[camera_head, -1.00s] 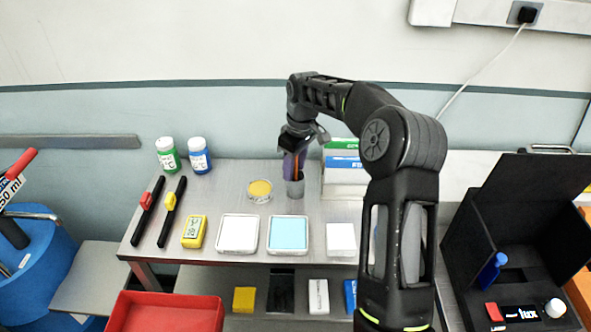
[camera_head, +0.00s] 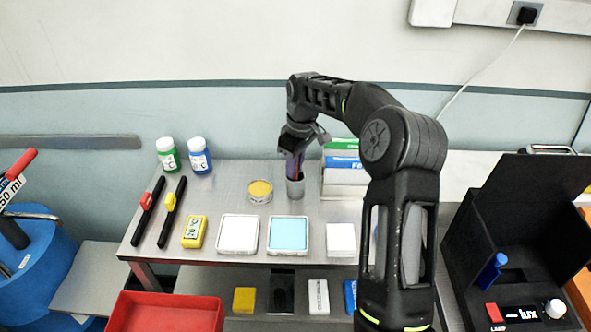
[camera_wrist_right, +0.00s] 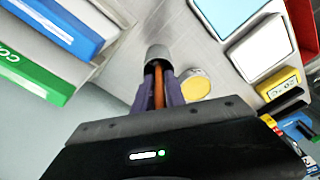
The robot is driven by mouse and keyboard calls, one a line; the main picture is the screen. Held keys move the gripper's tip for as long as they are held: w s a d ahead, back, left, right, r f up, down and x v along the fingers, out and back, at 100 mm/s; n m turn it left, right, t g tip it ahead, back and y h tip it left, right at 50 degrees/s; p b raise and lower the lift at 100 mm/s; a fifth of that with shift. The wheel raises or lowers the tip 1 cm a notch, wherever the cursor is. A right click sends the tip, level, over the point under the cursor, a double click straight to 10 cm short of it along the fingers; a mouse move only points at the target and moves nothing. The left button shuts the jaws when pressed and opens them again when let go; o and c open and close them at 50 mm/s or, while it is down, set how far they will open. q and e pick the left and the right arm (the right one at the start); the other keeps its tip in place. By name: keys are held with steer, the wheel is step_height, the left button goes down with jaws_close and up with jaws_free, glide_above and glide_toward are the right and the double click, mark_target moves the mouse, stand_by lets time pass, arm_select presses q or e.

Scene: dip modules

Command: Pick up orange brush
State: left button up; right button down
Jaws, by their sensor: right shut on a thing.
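The orange brush (camera_wrist_right: 158,88) shows in the right wrist view as an orange handle between the two purple fingers of my right gripper (camera_wrist_right: 158,82). The gripper is shut on it. The brush's far end goes into a small grey cup (camera_wrist_right: 158,53) and is hidden there. In the head view my right gripper (camera_head: 294,164) points down just above the cup (camera_head: 295,188), which stands on the steel table. The brush is mostly hidden by the fingers in that view. My left gripper is not in view.
Green and blue boxes (camera_head: 343,163) stand close to the right of the cup. A yellow round dish (camera_head: 260,191) is close to its left. Trays (camera_head: 239,234) (camera_head: 288,235) lie in front. Two capped bottles (camera_head: 167,155) (camera_head: 199,156) stand at the back left.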

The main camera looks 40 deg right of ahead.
steer(key=shift+r, duration=0.1)
steer(key=shift+r, duration=0.3)
step_height(320, 180, up, 9)
steer(key=shift+r+b, duration=0.15)
steer(key=shift+b, duration=0.2)
steer(key=shift+a, duration=0.1)
stand_by(1.7)
